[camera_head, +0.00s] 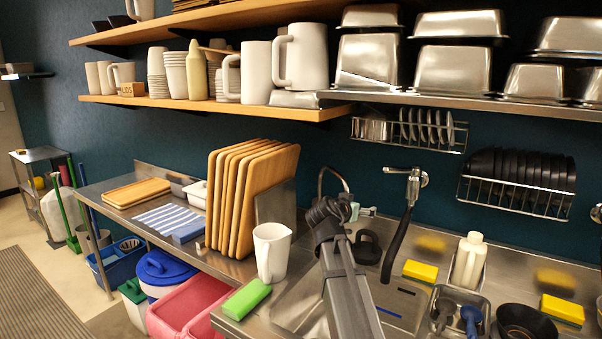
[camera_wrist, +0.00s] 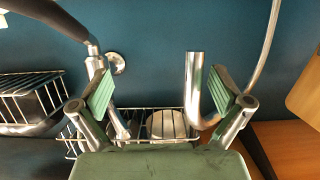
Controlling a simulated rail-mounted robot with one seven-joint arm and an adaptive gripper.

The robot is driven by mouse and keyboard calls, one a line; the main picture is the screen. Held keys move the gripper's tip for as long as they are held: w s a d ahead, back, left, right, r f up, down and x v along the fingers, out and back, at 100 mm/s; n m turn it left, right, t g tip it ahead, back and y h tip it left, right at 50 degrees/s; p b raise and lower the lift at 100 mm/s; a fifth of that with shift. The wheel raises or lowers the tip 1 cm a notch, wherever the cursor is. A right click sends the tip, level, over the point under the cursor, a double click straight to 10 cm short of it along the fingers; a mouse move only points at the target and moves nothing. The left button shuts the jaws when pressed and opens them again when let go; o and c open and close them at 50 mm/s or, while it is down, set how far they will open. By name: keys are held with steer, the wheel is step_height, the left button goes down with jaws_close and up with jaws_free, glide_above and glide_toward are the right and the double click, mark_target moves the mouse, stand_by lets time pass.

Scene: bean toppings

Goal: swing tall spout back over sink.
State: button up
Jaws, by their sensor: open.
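The tall chrome spout (camera_head: 335,172) arches against the back wall in the head view, partly hidden behind my gripper (camera_head: 328,208). In the wrist view, which looks upside down, the spout's hooked tube (camera_wrist: 194,85) lies between the two green finger pads of my gripper (camera_wrist: 163,92), nearer the right one. That finger overlaps the hook, and I cannot tell whether it touches it. The fingers are wide apart, with nothing clamped. The steel sink (camera_head: 296,302) lies below, partly hidden by my arm.
A black-hosed tap (camera_head: 397,235) stands right of my arm; its hose (camera_wrist: 55,18) also shows in the wrist view. A white pitcher (camera_head: 271,252) and green sponge (camera_head: 246,298) sit to the left. Wire racks (camera_head: 408,134) and a shelf (camera_head: 450,101) are above.

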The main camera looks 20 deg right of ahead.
steer(key=v, duration=0.9)
steer(key=shift+a, duration=0.1)
stand_by(0.3)
